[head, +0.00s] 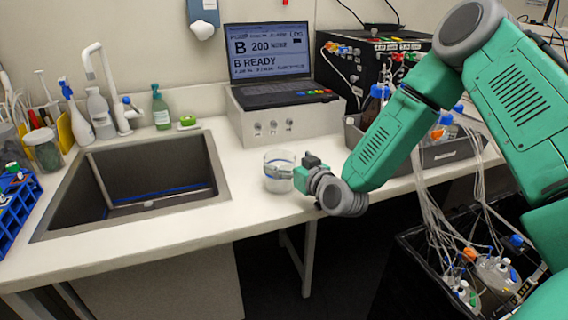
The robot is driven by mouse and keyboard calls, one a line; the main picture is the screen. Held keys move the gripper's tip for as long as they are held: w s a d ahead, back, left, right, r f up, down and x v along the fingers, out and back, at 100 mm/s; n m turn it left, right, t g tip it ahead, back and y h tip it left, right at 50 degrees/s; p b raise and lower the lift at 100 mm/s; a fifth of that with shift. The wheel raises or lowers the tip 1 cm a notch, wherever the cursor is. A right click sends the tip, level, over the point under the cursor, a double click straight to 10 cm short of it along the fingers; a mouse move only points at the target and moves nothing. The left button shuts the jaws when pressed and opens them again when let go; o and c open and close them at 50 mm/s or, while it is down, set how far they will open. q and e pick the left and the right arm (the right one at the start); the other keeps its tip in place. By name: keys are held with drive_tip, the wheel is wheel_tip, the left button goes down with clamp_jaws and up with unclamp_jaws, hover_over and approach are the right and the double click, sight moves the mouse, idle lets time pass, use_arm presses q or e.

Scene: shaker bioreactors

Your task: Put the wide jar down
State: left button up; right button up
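The fingers appear closed around the jar wall, partly hidden by the gripper body. My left gripper is out of the picture.
A sink (218,165) lies left of the jar. A laptop (270,65) on a white box (262,122) stands behind. A grey tray (440,153) with bottles is at right. A black bin (415,258) with tubed vessels stands below. Some counter between sink and box is clear.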

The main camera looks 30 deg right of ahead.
drive_tip(key=shift+d+f, duration=0.15)
drive_tip(key=shift+d, duration=0.15)
drive_tip(key=shift+a+r, duration=0.3)
drive_tip(key=shift+a, duration=0.5)
drive_tip(key=shift+a+r, duration=0.2)
drive_tip(key=shift+r, duration=0.15)
drive_tip(key=s+r, duration=0.1)
drive_tip(key=s, duration=1)
drive_tip(key=s+a+f+n+g+y, duration=0.1)
drive_tip(key=s+a+f+g, duration=0.35)
drive_tip(key=f, duration=0.45)
drive_tip(key=s+a+f+n+g+y, duration=0.1)
drive_tip(key=s+a+f+g, duration=0.25)
drive_tip(key=s+f, duration=0.4)
drive_tip(key=s+a+f+g+h, duration=0.1)
drive_tip(key=s+f+g, duration=0.6)
drive_tip(key=s, duration=0.8)
wheel_tip(320, 180, down, 4)
drive_tip(key=shift+a+r+m+g, duration=0.2)
drive_tip(key=shift+a+m+g, duration=0.05)
drive_tip(key=shift+m+g, duration=0.15)
drive_tip(key=shift+s+d, duration=0.1)
